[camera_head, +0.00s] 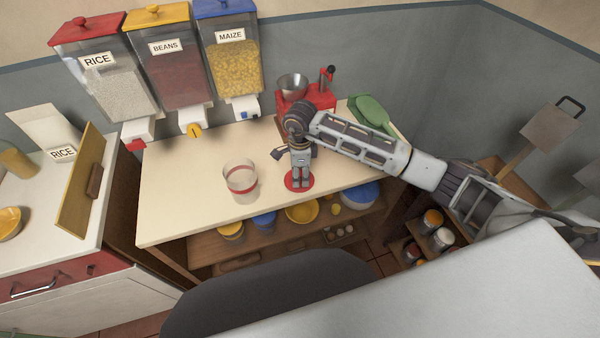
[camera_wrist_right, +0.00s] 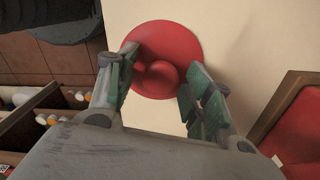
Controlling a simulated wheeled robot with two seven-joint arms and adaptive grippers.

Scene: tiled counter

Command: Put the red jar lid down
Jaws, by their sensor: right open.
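The red jar lid (camera_head: 299,184) lies flat on the cream counter, near its front edge. In the right wrist view the lid (camera_wrist_right: 164,52) shows as a red disc with a round knob. My right gripper (camera_head: 301,181) points down over the lid. In the wrist view its two fingers (camera_wrist_right: 155,88) stand apart on either side of the knob, with gaps between them and it. A glass jar (camera_head: 241,183) with a red band stands on the counter to the left of the lid. My left gripper is not in view.
Dispensers of rice (camera_head: 105,75), beans (camera_head: 168,67) and maize (camera_head: 232,60) hang at the back. A red grinder or scale (camera_head: 305,98) and a green object (camera_head: 371,112) stand behind my right arm. A lower shelf holds several bowls. The counter's left part is clear.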

